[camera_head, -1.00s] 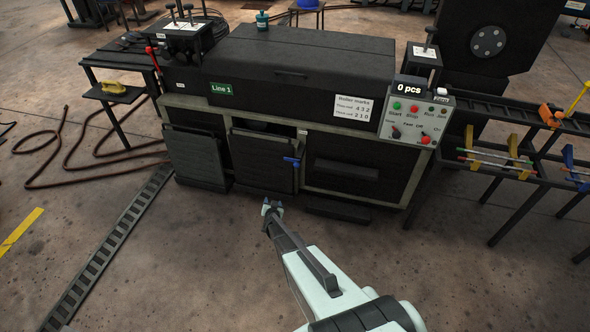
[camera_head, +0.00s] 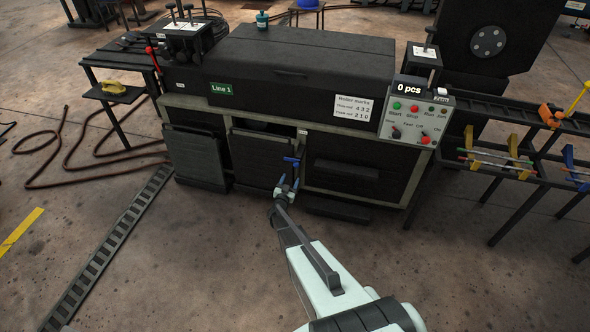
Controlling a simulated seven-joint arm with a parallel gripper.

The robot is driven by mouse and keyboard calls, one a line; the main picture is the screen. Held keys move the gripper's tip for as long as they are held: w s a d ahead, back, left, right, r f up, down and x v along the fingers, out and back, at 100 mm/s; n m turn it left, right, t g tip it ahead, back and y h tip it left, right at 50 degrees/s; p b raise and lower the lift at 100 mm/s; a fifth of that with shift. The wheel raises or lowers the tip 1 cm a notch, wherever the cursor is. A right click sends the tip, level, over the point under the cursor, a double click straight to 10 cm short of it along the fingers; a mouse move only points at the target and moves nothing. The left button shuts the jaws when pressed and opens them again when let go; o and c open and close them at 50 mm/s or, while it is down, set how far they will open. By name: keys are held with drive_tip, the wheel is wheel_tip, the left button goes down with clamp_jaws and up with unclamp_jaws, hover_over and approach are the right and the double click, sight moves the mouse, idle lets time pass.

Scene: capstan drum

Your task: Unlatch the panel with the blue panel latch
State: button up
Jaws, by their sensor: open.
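The blue panel latch (camera_head: 291,161) sits at the upper right edge of a dark panel (camera_head: 259,161) on the front of the machine. Its handle looks roughly level, with a short part hanging down at its right. My gripper (camera_head: 288,183) is open and empty just below the latch, its fingers pointing up towards it. I cannot tell whether the fingertips touch the latch. My gripper hides a little of the panel's lower right corner.
A second dark panel (camera_head: 196,158) is to the left. The control box (camera_head: 412,119) with buttons is at the right. A black slotted rail (camera_head: 108,246) lies on the floor at the left. The floor in front of the machine is mostly clear.

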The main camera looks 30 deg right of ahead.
sight(296, 166)
drive_tip(key=x, duration=0.8)
drive_tip(key=shift+w+d+f, duration=0.1)
drive_tip(key=shift+w+d, duration=0.15)
drive_tip(key=shift+d, duration=0.05)
clamp_jaws()
idle(0.4)
